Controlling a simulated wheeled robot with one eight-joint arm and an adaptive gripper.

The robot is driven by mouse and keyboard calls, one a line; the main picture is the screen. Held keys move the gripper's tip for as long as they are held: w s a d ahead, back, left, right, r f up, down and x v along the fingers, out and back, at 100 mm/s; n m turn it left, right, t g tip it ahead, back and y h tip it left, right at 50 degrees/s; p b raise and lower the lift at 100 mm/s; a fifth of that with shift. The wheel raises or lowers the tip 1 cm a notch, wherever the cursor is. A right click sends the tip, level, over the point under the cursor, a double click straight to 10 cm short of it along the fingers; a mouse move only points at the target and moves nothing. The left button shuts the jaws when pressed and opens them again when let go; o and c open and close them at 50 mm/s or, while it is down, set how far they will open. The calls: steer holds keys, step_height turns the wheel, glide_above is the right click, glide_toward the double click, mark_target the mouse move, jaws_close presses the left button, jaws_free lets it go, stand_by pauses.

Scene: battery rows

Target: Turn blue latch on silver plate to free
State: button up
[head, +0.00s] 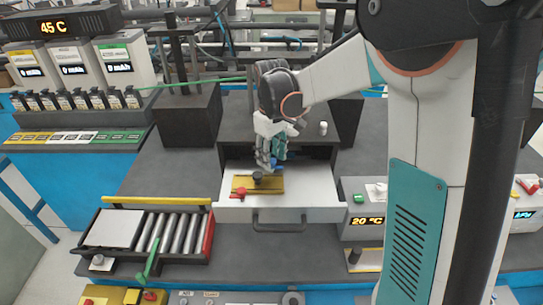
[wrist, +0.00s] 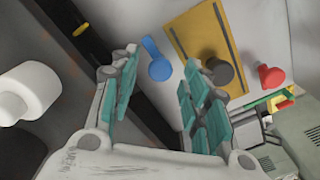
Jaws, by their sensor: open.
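The blue latch (wrist: 157,60) lies on a pale surface beside a gold plate (wrist: 207,42). It has a round end and a short arm. In the head view the blue latch (head: 279,168) is partly hidden by my gripper (head: 268,164). In the wrist view my gripper (wrist: 160,75) is open, with the latch showing between its fingertips. I cannot tell whether they touch it. The pale surface (head: 306,188) is in a pulled-out drawer; I cannot make out a separate silver plate.
A dark knob (wrist: 217,71) stands at the gold plate, close to one fingertip. A red latch (wrist: 270,76) is beyond it. A white cylinder (head: 323,128) stands on the dark cabinet above. A roller tray (head: 170,232) is at the left of the drawer.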

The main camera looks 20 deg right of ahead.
mark_target(272, 160)
step_height(272, 160, up, 11)
steer(key=shift+r, duration=0.2)
stand_by(0.6)
